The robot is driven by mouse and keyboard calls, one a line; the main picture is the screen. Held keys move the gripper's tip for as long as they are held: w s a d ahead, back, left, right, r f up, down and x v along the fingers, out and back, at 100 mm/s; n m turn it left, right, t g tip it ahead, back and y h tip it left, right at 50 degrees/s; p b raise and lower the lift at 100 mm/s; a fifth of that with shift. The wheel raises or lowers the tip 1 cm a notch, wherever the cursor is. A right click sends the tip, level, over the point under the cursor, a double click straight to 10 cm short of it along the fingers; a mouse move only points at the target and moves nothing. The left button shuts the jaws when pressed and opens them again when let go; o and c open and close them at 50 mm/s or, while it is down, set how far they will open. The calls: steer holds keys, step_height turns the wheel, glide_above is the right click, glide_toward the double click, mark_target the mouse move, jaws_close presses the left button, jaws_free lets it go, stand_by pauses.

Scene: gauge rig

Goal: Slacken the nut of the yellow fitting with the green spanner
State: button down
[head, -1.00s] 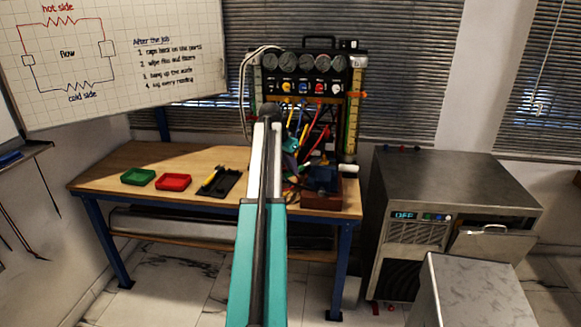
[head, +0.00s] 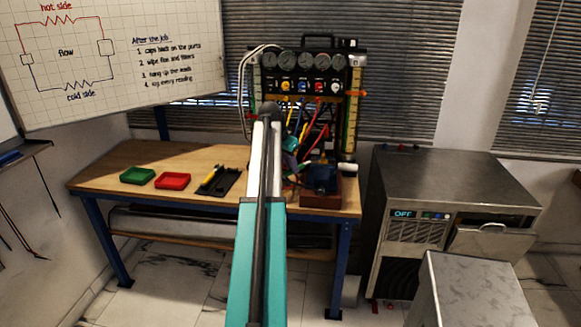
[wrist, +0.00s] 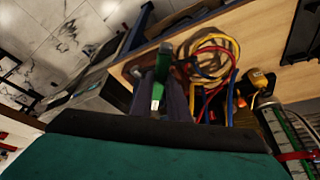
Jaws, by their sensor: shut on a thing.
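My gripper (wrist: 160,92) is shut on the green spanner (wrist: 158,88), whose green part shows between the dark fingers in the wrist view. In the head view my arm hides most of the gripper, and I cannot make out the spanner there. A yellow-orange part (wrist: 258,78), perhaps the yellow fitting, shows to the right of the gripper in the wrist view, apart from the spanner. In the head view a yellow round part (head: 287,86) sits in the row under the gauges. I cannot tell its nut, nor whether both are the same part.
Coloured hoses (wrist: 215,65) hang close beside my gripper. The gauge panel (head: 305,62) stands at the back of the wooden bench (head: 130,160). A brown crate (head: 322,202), red tray (head: 173,181), green tray (head: 137,177) and black tray (head: 222,186) are on the bench.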

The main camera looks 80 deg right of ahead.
mark_target(302, 165)
steer(key=shift+s+d, duration=0.55)
steer(key=shift+d, duration=0.35)
steer(key=shift+s+d, duration=0.5)
steer(key=shift+d, duration=0.4)
stand_by(2.4)
steer(key=c, duration=2.4)
jaws_free()
jaws_close()
steer(key=shift+s+a+n+p, duration=0.2)
steer(key=shift+s+n+p, duration=0.1)
steer(key=shift+s+p, duration=0.05)
steer(key=shift+s+a+n, duration=0.25)
steer(key=shift+s+n, duration=0.25)
steer(key=shift+s, duration=0.1)
steer(key=shift+s+a+t, duration=0.1)
steer(key=shift+s+t, duration=0.2)
